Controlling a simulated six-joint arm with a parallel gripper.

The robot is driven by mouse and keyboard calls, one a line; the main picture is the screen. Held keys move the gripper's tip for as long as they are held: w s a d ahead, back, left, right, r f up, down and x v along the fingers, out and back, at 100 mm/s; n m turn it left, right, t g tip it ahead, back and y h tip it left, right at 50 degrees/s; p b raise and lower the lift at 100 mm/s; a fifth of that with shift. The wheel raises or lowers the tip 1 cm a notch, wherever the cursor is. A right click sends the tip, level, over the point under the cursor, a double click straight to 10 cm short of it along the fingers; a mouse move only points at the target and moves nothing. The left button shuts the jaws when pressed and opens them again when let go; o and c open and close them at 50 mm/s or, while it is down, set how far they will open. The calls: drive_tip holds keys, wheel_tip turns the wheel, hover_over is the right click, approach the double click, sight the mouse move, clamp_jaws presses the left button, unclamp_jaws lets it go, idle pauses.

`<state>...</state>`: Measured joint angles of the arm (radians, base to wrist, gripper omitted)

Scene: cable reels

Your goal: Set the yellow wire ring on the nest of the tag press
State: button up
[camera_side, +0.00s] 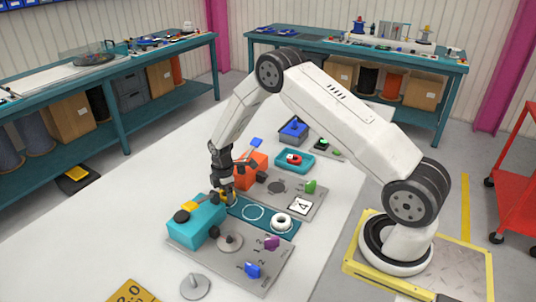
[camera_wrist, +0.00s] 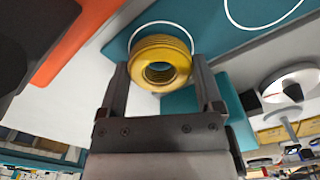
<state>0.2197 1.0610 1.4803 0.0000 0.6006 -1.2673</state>
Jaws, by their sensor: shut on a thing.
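The yellow wire ring (camera_wrist: 160,42) is a coiled ring held between the two fingers of my gripper (camera_wrist: 160,68) in the wrist view. In the side view my gripper (camera_side: 227,192) is low at the left end of a teal strip (camera_side: 238,207), with a little yellow of the ring showing. The ring is over a white circle outline on that strip; I cannot tell whether it touches the strip. An orange press-like block (camera_side: 251,167) and a teal one (camera_side: 196,220) stand on either side, each on a grey plate. I cannot tell which is the tag press.
A white ring (camera_side: 281,221) sits at the strip's right, beside an empty white circle (camera_side: 253,212). A grey disc (camera_side: 230,242), a purple piece (camera_side: 271,243) and a blue piece (camera_side: 252,270) are near the teal block. The white table's left part (camera_side: 110,230) is clear.

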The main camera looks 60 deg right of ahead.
wheel_tip(320, 180, up, 7)
drive_tip(key=shift+f, duration=0.2)
idle(0.3)
wheel_tip(320, 180, up, 5)
drive_tip(key=s+d, duration=1.1)
drive_tip(key=d, duration=0.2)
drive_tip(key=f, duration=0.5)
drive_tip(key=shift+d+f, duration=0.1)
drive_tip(key=shift+d, duration=0.1)
drive_tip(key=shift+f, duration=0.1)
drive_tip(key=shift+f, duration=2.2)
